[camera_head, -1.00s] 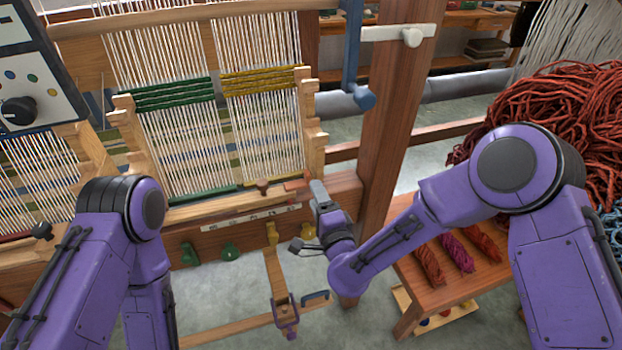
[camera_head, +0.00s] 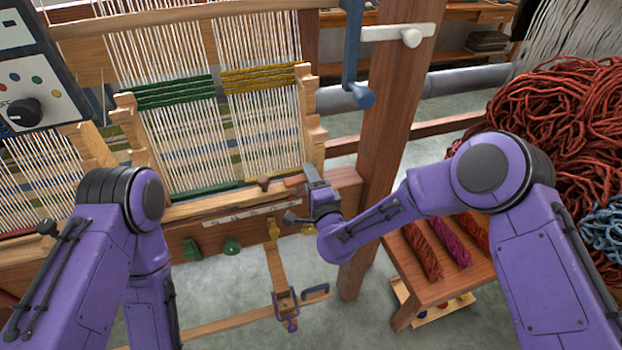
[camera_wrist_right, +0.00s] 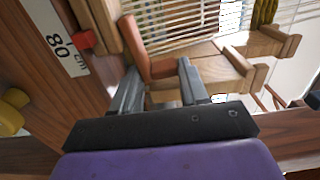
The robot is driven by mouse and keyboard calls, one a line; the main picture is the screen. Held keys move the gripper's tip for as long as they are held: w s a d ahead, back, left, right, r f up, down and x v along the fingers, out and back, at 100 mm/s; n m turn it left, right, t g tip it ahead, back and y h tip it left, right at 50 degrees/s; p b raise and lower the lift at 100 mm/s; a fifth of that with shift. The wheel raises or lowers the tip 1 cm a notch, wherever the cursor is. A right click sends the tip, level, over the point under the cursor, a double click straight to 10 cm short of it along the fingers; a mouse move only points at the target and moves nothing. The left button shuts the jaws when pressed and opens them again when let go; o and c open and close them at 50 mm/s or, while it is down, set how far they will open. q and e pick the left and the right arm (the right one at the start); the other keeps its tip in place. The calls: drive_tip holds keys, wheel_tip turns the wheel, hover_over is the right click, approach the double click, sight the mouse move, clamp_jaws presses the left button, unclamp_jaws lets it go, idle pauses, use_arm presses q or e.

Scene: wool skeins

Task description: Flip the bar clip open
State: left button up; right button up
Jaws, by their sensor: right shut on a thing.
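The bar clip is an orange-brown piece (camera_head: 295,181) at the right end of the loom's front wooden bar (camera_head: 225,200). In the right wrist view the clip (camera_wrist_right: 140,45) stands up beside the warp threads, its lower end between my fingers. My right gripper (camera_head: 311,178) is at the clip's right end in the head view. In the wrist view its two grey fingers (camera_wrist_right: 158,85) are shut on the clip, one on each side. The contact itself is partly hidden. My left arm shows at the left of the head view, but its gripper is out of sight.
A wooden loom post (camera_head: 385,140) and a blue crank (camera_head: 355,60) stand to the right of my right gripper. A bench (camera_head: 440,285) with skeins is at lower right.

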drive_tip(key=shift+r, duration=0.1)
drive_tip(key=n, duration=0.1)
drive_tip(key=r+n, duration=0.1)
drive_tip(key=n, duration=0.1)
drive_tip(key=a+n+b, duration=0.1)
drive_tip(key=shift+s+r+n, duration=0.15)
drive_tip(key=shift+r+n, duration=0.15)
drive_tip(key=shift+s+a+r+n+b, duration=0.1)
drive_tip(key=shift+a+r+n, duration=0.2)
drive_tip(key=shift+n, duration=0.6)
drive_tip(key=shift+s+a+r+n+b, duration=0.15)
drive_tip(key=shift+a+n, duration=0.2)
drive_tip(key=shift+n, duration=0.55)
drive_tip(key=shift+s+a+r+n+b, duration=0.1)
drive_tip(key=shift+a+r+n, duration=0.2)
drive_tip(key=shift+n, duration=0.6)
drive_tip(key=shift+a, duration=0.1)
drive_tip(key=o, duration=0.8)
drive_tip(key=shift+o, duration=0.2)
drive_tip(key=shift+f, duration=0.1)
